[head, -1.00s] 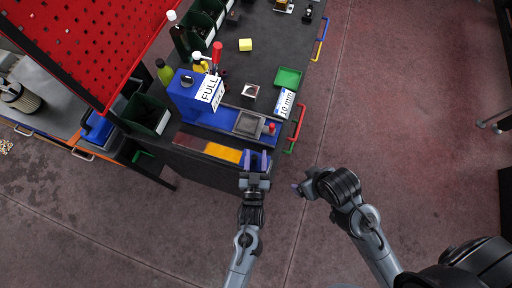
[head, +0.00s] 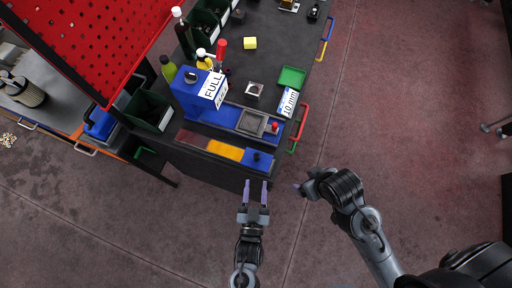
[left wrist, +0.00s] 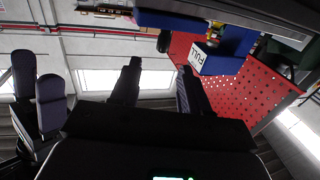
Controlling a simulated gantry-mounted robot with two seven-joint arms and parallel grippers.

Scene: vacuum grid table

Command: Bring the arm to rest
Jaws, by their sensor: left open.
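My left gripper (head: 255,192) is open and empty in the head view. It hangs over the floor just in front of the dark workbench's near edge, apart from it. In the left wrist view its two dark fingers (left wrist: 157,88) are spread with nothing between them. My right gripper (head: 304,188) is in the head view to the right of the left one, also over bare floor. It is folded side-on, so the gap between its fingers is hidden.
The workbench (head: 268,68) carries a blue box with a FULL sign (head: 190,92), a blue vacuum table (head: 228,116), a green tray (head: 291,77) and bottles. A red pegboard (head: 85,40) rises at left. Floor (head: 410,120) to the right is clear.

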